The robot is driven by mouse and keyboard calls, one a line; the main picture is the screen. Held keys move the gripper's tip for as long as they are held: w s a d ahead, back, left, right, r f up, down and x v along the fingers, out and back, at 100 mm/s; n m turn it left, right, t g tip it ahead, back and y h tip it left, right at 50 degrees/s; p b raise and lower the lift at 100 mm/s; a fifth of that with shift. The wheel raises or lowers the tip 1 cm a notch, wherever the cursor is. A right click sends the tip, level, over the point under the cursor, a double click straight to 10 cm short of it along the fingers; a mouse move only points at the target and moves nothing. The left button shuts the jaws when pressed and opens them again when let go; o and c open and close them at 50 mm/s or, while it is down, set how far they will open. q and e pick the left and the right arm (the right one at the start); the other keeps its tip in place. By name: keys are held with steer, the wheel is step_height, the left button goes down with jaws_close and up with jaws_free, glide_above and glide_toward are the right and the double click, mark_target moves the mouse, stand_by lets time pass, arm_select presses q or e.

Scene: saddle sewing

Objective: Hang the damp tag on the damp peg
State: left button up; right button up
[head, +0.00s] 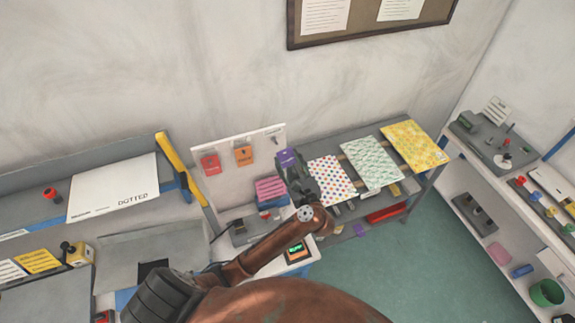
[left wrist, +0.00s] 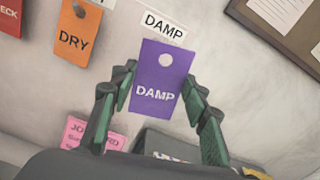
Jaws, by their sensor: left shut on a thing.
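The purple damp tag (head: 287,157) is in my left gripper (head: 292,168), in front of the white peg board (head: 225,180). In the left wrist view the tag (left wrist: 155,93) is upright, slightly tilted, and sits between the two fingers of my left gripper (left wrist: 160,78). Its round hole is near the top. The white DAMP label (left wrist: 165,27) is just above it. I cannot make out the damp peg clearly in the wrist view, nor tell whether the hole is around it. My right gripper is not in view.
The orange dry tag (left wrist: 77,35) and a red tag (head: 210,163) hang to the left on the board. Pink cards (head: 270,189) stand below. Patterned sheets (head: 333,178) lie on the bench to the right. A corkboard (head: 365,20) is on the wall above.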

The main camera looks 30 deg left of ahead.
mark_target(284, 158)
arm_select(q)
steer(key=shift+s+a+r, duration=0.1)
steer(key=shift+s+a, duration=0.05)
steer(key=shift+a, duration=0.3)
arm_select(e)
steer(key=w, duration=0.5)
arm_select(q)
steer(key=shift+s+a+r, duration=0.15)
steer(key=shift+s+r, duration=0.05)
steer(key=shift+s, duration=0.05)
steer(key=shift+w+a+f+b, duration=0.25)
steer(key=shift+w+a+b, duration=0.25)
steer(key=shift+w, duration=0.4)
steer(key=shift+w+a, duration=0.15)
steer(key=shift+a, duration=0.25)
steer(key=shift+w+a, duration=0.2)
steer(key=shift+a, duration=0.15)
steer(key=shift+w+a+f+b, duration=0.25)
steer(key=shift+w+a+b, duration=0.2)
steer(key=shift+w+a, duration=0.1)
steer(key=shift+w+a+f+b, duration=0.2)
steer(key=shift+w+a+b, duration=0.2)
steer(key=shift+w+a, duration=0.15)
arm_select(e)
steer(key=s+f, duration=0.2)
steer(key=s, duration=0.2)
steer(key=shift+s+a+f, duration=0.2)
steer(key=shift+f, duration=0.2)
